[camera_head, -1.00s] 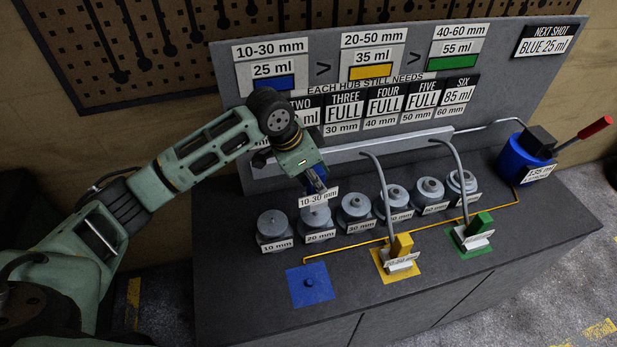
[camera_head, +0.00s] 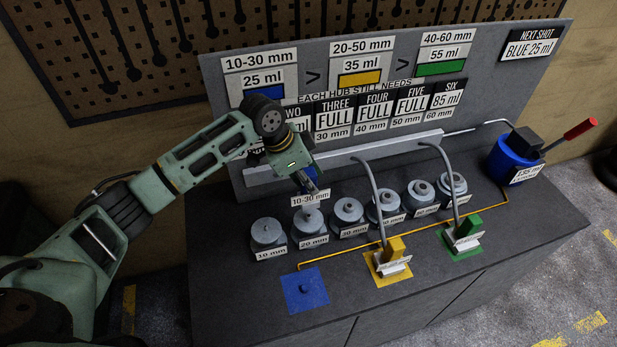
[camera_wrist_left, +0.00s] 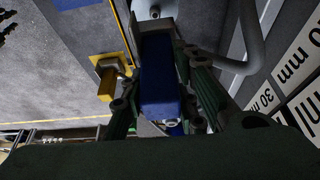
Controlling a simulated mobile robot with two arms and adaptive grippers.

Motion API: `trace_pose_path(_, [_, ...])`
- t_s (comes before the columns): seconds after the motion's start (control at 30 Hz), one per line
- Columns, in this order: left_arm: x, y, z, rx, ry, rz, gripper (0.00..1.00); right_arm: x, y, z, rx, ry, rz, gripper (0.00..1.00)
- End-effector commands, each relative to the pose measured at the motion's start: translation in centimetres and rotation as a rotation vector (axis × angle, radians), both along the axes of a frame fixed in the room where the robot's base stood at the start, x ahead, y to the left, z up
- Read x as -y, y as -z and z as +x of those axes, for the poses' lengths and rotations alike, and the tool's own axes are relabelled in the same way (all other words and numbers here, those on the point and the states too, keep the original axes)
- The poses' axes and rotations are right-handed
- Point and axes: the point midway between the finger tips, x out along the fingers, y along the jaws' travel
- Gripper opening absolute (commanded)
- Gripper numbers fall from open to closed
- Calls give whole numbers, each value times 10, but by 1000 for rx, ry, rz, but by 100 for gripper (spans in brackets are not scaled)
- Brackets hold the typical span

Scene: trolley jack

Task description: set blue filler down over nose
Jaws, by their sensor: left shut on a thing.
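My left gripper (camera_head: 305,178) is shut on the blue filler (camera_head: 309,174), which carries a 10-30 mm label. In the head view the filler shows just above the 20 mm hub (camera_head: 308,220); I cannot tell whether they touch. The left wrist view shows the blue body of the filler (camera_wrist_left: 160,80) between my fingers. The pad is nearer the front edge than my gripper.
A row of grey hubs, including the 10 mm hub (camera_head: 266,233), runs across the bench. Yellow (camera_head: 396,252) and green (camera_head: 464,232) fillers with curved hoses stand to the right. A blue pump (camera_head: 508,160) is at the far right. A sign board (camera_head: 225,120) rises behind.

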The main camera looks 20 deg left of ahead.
Motion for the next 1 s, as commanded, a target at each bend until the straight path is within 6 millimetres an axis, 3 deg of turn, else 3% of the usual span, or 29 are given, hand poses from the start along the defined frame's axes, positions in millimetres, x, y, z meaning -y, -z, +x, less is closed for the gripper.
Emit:
trace_pose_path(0.5, [1,42,2,6,0,-3,0,-2,19,4,7,0,2,40])
trace_pose_path(1.0, [1,47,1,6,0,-3,0,-2,20,4,7,0,2,40])
